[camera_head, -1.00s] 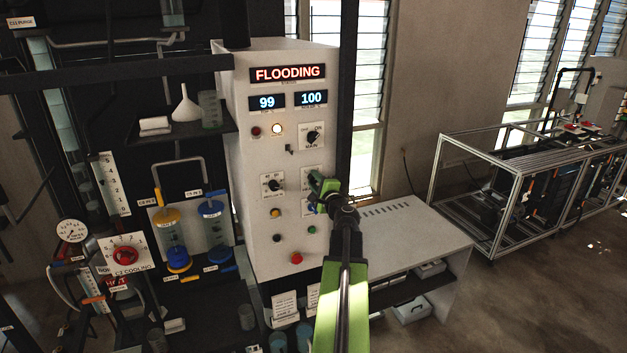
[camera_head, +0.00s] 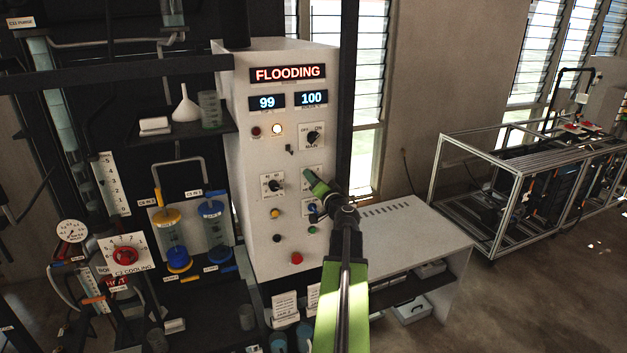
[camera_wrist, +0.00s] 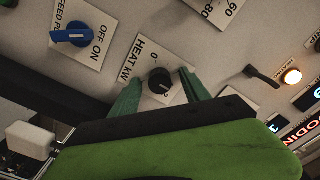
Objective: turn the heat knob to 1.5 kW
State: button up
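The heat knob (camera_wrist: 158,81) is a small black dial on a white plate marked "HEAT kW" in the wrist view. A "0" and a "2" show beside it; its exact setting is hard to read. My gripper (camera_wrist: 161,77) is open, with one green finger on each side of the knob and a gap on both sides. In the head view my gripper (camera_head: 315,196) is at the right part of the white control panel's front (camera_head: 270,220). It covers the heat knob there, and only part of the heat plate (camera_head: 312,173) shows above it.
The blue feed knob (camera_wrist: 74,35) is close by, with an ON/OFF plate. The MAIN switch (camera_head: 314,138) is above, and a red button (camera_head: 297,258) is below. The display (camera_head: 288,73) reads "FLOODING". A white bench (camera_head: 415,225) stands to the right.

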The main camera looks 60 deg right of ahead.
jog(key=shift+a, duration=0.1)
jog(key=v, duration=0.7)
jog(key=shift+f, duration=0.15)
